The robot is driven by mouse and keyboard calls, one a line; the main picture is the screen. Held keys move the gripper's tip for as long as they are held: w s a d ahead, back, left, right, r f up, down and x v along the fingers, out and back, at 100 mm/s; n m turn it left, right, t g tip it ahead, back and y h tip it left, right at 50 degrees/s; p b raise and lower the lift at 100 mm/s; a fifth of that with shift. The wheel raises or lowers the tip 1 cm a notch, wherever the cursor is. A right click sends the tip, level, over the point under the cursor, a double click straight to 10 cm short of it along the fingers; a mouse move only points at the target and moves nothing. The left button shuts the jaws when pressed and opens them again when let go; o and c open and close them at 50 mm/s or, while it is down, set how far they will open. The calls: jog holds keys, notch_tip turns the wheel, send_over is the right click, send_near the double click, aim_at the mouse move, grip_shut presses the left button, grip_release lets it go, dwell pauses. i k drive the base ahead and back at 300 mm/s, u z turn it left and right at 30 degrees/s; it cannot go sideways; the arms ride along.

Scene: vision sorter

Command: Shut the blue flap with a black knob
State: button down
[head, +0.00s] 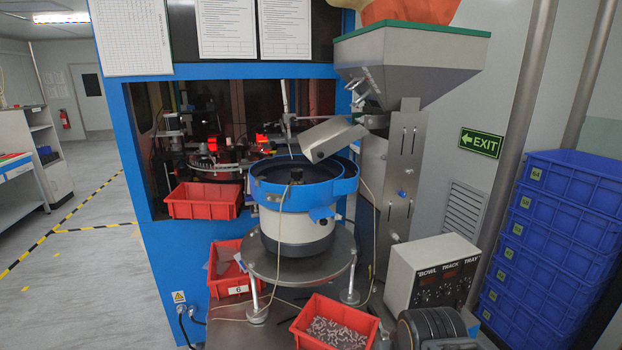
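I cannot make out a blue flap with a black knob for certain. The blue machine cabinet (190,262) stands in the middle, with a wide opening in its front showing dark mechanisms and red lights. In front of it, the round feeder bowl (297,224) has a blue rim and a dark part at its centre. A small blue piece (323,213) sticks out from the bowl's front right side; no black knob is clear on it. My gripper is not in view.
Red bins stand at the opening (203,203), beside the round metal table (228,272) and in front (335,323). A steel hopper (410,65) overhangs the bowl. A control box (434,275) and stacked blue crates (550,240) fill the right. Floor (80,270) at left is clear.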

aim_at(320, 213)
jog(key=u, duration=0.5)
jog(key=k, duration=1.05)
jog(key=z, duration=0.25)
jog(key=i, duration=1.5)
jog(key=u, duration=1.1)
